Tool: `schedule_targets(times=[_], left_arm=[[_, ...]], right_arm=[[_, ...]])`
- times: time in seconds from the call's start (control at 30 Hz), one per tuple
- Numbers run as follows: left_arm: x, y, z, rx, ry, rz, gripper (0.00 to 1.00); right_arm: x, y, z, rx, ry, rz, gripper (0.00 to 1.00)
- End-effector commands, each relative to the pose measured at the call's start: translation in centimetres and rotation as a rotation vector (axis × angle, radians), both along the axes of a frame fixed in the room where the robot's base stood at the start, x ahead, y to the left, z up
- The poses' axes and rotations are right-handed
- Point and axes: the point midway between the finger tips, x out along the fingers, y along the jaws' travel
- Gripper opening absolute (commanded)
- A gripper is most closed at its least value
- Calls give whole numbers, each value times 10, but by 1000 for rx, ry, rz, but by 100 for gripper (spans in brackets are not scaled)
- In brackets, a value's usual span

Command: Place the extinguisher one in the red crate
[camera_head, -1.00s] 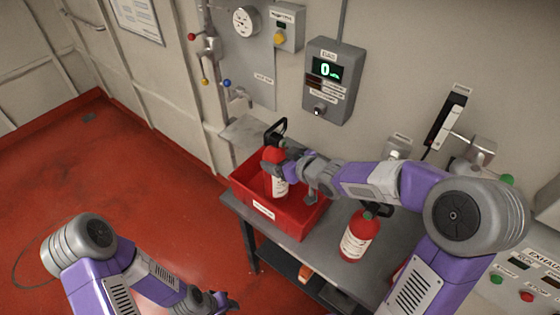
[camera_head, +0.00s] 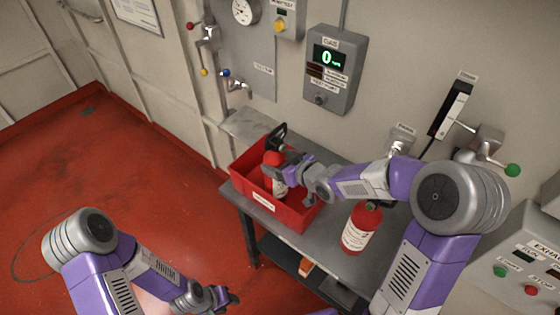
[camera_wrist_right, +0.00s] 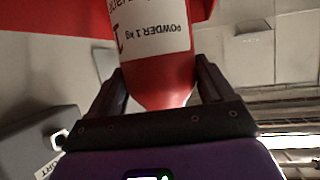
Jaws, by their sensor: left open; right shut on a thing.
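A red fire extinguisher (camera_head: 272,160) with a black handle stands about upright inside the red crate (camera_head: 264,203), near its left part. My right gripper (camera_head: 288,172) is shut on this extinguisher from the right side. The right wrist view shows the red extinguisher body (camera_wrist_right: 160,75) with its white label between the two dark fingers. I cannot tell whether its base touches the crate floor. A second red extinguisher (camera_head: 361,228) stands on the grey table, right of the crate. My left gripper (camera_head: 225,298) is open and empty, low in front of the table.
The crate sits on a grey table (camera_head: 328,247) against the wall. A grey gauge box (camera_head: 335,70), a valve pipe (camera_head: 238,84) and a lever with a green knob (camera_head: 512,170) are on the wall behind. The red floor (camera_head: 150,180) at left is clear.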

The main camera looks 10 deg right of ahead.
Motion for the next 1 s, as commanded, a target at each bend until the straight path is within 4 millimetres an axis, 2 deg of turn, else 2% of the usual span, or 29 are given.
schedule_targets(times=[0.03, 0.07, 0.17, 0.47, 0.57, 1.0], left_arm=[[0, 0, -2, 0, 0, 0, 43], [0, 0, -1, 0, 0, 0, 43], [0, 0, -1, 0, 0, 0, 43], [0, 0, 2, 0, 0, 0, 43], [0, 0, 5, 0, 0, 0, 43], [0, 0, 32, 0, 0, 0, 43]], right_arm=[[2, 1, 4, 3, -17, 1, 0], [0, 0, -1, 0, 1, 0, 86], [0, 0, -1, 0, 1, 0, 100], [0, 0, 2, 0, 1, 0, 100], [-8, -6, 8, -1, -2, -4, 100], [-79, -41, 47, -1, 1, -4, 100]])
